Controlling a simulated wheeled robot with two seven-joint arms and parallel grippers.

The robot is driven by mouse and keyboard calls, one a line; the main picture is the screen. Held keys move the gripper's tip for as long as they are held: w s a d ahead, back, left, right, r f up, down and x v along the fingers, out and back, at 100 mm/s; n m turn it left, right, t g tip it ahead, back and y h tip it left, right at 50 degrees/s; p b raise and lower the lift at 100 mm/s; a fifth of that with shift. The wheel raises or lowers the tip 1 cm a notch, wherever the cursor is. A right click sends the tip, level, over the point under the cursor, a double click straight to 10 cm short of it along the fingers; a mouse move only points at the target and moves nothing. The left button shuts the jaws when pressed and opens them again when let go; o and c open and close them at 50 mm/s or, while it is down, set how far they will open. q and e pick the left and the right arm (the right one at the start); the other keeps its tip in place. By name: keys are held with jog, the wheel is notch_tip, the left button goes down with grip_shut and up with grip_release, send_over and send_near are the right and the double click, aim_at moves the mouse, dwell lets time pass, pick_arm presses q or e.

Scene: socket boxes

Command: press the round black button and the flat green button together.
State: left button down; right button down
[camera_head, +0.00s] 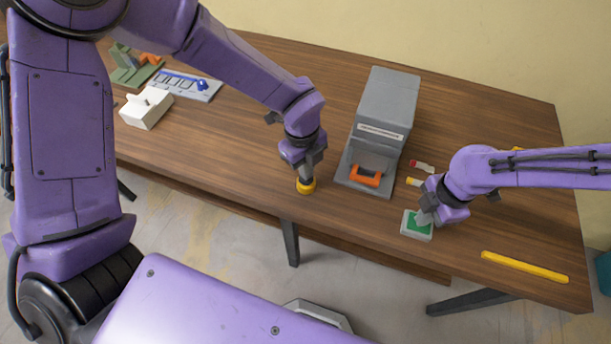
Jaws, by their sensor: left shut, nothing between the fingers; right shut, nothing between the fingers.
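The flat green button (411,228) sits in a pale square housing near the table's front edge. My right gripper (424,218) is shut, with its tips down at the green button and covering part of it. My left gripper (304,178) is shut and points down onto a small round yellow base (306,188), left of the grey machine. No black button shows clearly; the top of the yellow base is hidden under the fingertips. I cannot tell how far either button is pressed.
A grey box machine (386,105) with an orange handle (366,176) stands between my grippers. A red-and-white piece (422,166) lies right of it. A yellow bar (524,267) lies at the front right. A white switch box (146,108) and a blue-handled panel (186,84) are far left.

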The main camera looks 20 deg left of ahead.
pick_arm(q)
jog(key=shift+f, duration=0.6)
dwell(1.6)
